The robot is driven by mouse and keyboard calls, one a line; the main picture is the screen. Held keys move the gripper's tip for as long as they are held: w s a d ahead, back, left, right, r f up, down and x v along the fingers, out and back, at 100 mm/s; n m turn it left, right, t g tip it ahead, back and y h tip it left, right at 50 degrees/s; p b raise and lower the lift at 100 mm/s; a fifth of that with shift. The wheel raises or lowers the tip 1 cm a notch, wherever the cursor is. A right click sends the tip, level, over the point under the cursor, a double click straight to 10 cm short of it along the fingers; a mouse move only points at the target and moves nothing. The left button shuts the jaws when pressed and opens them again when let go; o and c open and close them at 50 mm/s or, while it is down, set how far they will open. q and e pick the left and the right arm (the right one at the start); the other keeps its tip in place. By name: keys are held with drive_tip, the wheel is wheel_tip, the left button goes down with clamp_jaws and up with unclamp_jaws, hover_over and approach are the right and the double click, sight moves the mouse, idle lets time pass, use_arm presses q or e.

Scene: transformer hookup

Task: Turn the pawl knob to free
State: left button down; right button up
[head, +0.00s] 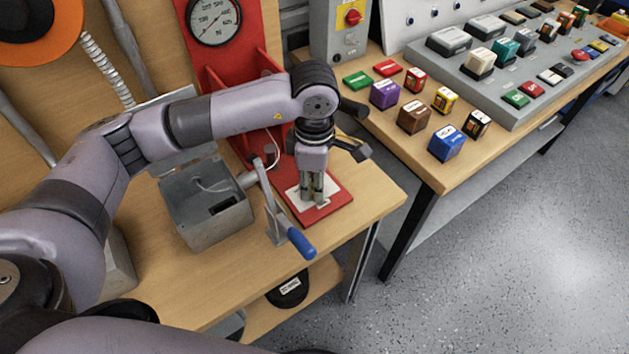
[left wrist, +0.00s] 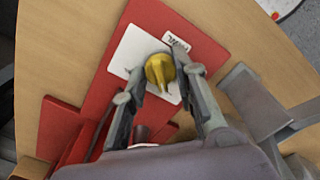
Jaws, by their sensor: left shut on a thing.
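The pawl knob (left wrist: 160,70) is yellow and sits on a white plate (left wrist: 128,52) on a red base, beside a small label (left wrist: 176,42) that appears to read PAWL. My left gripper (head: 318,192) points down over the red base (head: 338,199) at the table's front right corner. In the left wrist view the fingers of my left gripper (left wrist: 162,78) stand on both sides of the knob and are shut on it. The knob's pointed end faces toward the lower part of that view. In the head view the fingers hide the knob. My right gripper is not in view.
A crank with a blue handle (head: 301,243) stands just left of my left gripper. A grey open box (head: 212,215) is left of it. A red stand with a gauge (head: 214,18) rises behind. A second table to the right holds coloured blocks (head: 447,142) and a control panel (head: 485,75).

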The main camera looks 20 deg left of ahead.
use_arm(q)
drive_tip(key=c, duration=1.3)
unclamp_jaws()
wheel_tip(320, 180, up, 12)
drive_tip(key=shift+r, duration=0.1)
